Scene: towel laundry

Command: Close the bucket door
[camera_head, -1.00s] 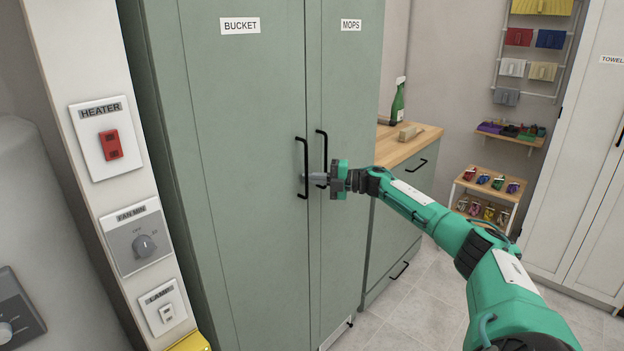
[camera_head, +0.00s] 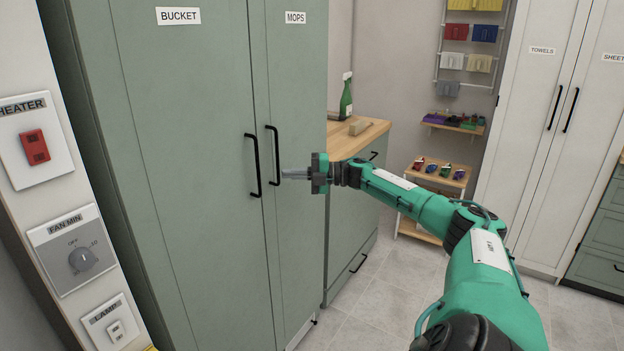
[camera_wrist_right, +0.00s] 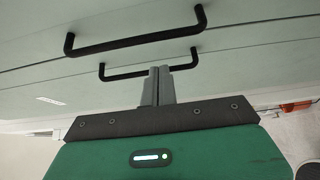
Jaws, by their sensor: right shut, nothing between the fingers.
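The green bucket door (camera_head: 185,130), labelled BUCKET, stands flush beside the mops door (camera_head: 295,90), with a thin seam between them. Its black bar handle (camera_head: 252,165) is upright near the seam. The mops door's black handle (camera_head: 273,155) is just right of it. My right gripper (camera_head: 284,174) is shut and empty, its fingertips pointing left at the mops handle. In the right wrist view the shut fingers (camera_wrist_right: 158,85) lie over the nearer handle, and the other handle (camera_wrist_right: 135,40) is beyond the seam. Contact cannot be told. My left gripper is not in view.
A wooden counter (camera_head: 365,132) with a green bottle (camera_head: 346,98) stands right of the cabinet. A wooden cart (camera_head: 437,175) and white towels cabinet (camera_head: 530,120) are farther right. A wall panel with a heater switch (camera_head: 35,147) is close on the left. The tiled floor (camera_head: 375,290) is clear.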

